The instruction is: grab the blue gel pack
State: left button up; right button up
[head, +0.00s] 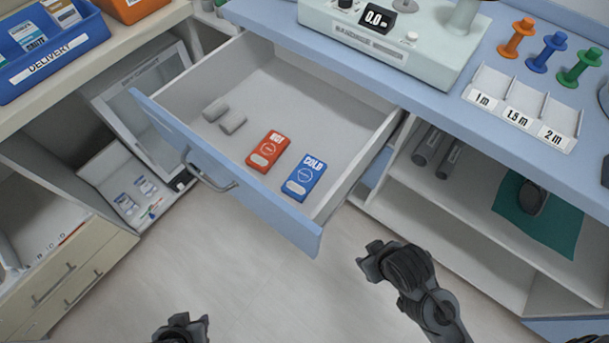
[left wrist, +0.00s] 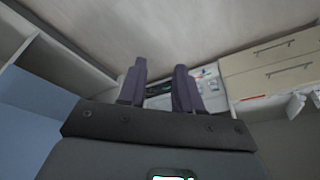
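The blue gel pack (head: 304,180), marked COLD, lies flat in the open drawer (head: 330,112), near its front right corner. An orange-red pack (head: 267,151), marked HOT, lies just left of it. My left gripper (head: 182,326) is at the bottom edge of the head view, below and left of the drawer, mostly cut off. In the left wrist view its two fingers (left wrist: 158,72) stand apart with nothing between them. My right gripper (head: 372,262) is over the floor, right of the drawer front and apart from the pack. Its finger opening is unclear.
Two small grey rolls (head: 224,118) lie in the drawer's left part. The drawer front (head: 225,175) has a bar handle (head: 212,180). A blue delivery bin (head: 52,60) stands on the left counter. Open shelves (head: 470,200) are at right. The floor in front is clear.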

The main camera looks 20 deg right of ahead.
pick_arm(q)
jog(key=o, duration=1.2)
